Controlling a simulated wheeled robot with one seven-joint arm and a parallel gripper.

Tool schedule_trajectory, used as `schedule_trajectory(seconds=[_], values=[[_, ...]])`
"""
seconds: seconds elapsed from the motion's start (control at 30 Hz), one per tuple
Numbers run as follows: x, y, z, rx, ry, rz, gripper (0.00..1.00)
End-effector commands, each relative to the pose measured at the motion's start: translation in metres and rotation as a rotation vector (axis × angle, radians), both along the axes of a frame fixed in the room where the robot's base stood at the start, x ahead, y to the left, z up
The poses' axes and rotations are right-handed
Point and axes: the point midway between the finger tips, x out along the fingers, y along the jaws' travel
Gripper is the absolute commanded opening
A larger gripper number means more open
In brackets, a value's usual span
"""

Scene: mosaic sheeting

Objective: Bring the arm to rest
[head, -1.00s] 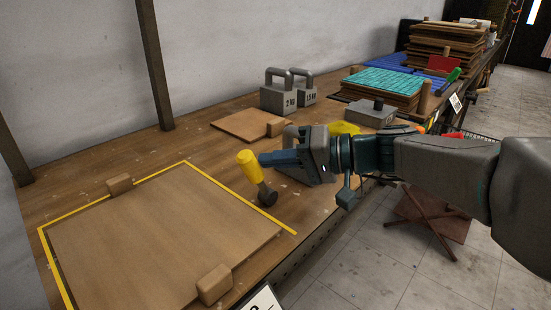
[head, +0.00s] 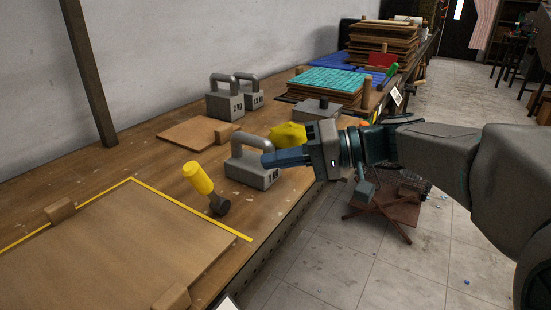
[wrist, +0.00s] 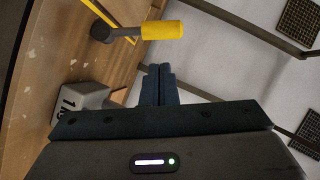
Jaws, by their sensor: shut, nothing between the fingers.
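My gripper (head: 268,160) is at the end of my arm, which reaches in from the right of the head view. Its fingers are shut together and empty, pointing left, in front of a grey handled weight (head: 248,172) on the bench. In the wrist view the closed fingers (wrist: 159,70) stand out ahead of the gripper body, with that weight (wrist: 80,105) to their left.
A brown board (head: 120,255) lies inside yellow tape at the front left, with wooden blocks. Two more weights (head: 225,104) stand behind. A yellow object (head: 288,135), a flat grey weight (head: 316,110) and a teal tiled sheet (head: 328,84) lie further back.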

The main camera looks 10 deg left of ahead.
Motion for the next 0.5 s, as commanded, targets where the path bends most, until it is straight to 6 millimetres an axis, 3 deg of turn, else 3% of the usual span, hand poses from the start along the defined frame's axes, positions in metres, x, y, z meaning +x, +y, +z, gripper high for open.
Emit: schedule_trajectory(seconds=[0.27,0.5], values=[[-0.013,-0.009,0.009,-0.149,0.049,-0.036,0.00],[-0.041,-0.048,0.012,-0.479,0.135,-0.149,0.00]])
